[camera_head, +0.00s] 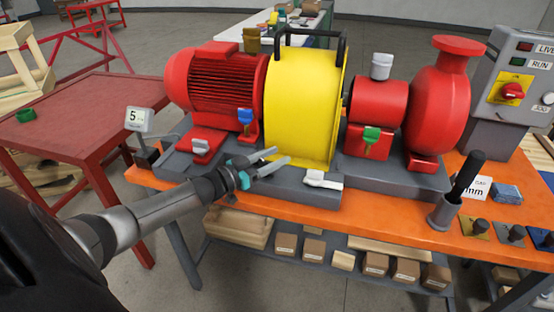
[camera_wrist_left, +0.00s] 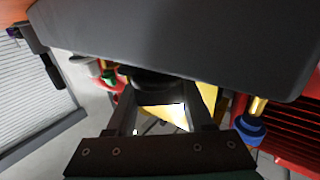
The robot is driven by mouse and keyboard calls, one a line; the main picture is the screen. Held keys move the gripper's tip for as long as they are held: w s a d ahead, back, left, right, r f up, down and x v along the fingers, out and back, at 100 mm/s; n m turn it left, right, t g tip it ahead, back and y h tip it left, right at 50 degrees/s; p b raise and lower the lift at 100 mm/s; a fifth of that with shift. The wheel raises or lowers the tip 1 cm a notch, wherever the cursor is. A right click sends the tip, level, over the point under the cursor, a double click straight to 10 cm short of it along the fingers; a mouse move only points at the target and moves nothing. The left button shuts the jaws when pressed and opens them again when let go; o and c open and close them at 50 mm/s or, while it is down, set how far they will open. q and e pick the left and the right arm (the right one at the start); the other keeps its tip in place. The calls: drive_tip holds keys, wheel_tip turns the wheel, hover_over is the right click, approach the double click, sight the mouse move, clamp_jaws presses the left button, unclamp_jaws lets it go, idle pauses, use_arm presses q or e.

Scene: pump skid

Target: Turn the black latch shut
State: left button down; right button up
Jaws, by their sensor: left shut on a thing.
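The yellow guard (camera_head: 303,110), with a black handle frame (camera_head: 312,33) on top, stands between the red motor and the red pump. My left gripper (camera_head: 279,157) is at the guard's lower left foot, its fingers pointing right. In the left wrist view, its fingers (camera_wrist_left: 160,88) are closed on a dark, rounded part (camera_wrist_left: 155,80), which looks like the black latch. The gripper hides the latch in the head view, so its angle cannot be told. A white latch (camera_head: 322,180) lies at the guard's right foot. My right gripper is out of view.
The red motor (camera_head: 213,82) has a blue-handled valve (camera_head: 245,118) close to the gripper. A green-handled valve (camera_head: 371,136) is further right. A black rod stands in a grey cup (camera_head: 444,212).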

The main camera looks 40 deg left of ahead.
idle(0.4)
use_arm(q)
drive_tip(key=shift+c, duration=1.4)
unclamp_jaws()
drive_tip(key=p+v, duration=0.3)
drive_tip(key=v, duration=1.2)
drive_tip(key=shift+a+r, duration=0.1)
drive_tip(key=shift+a, duration=0.05)
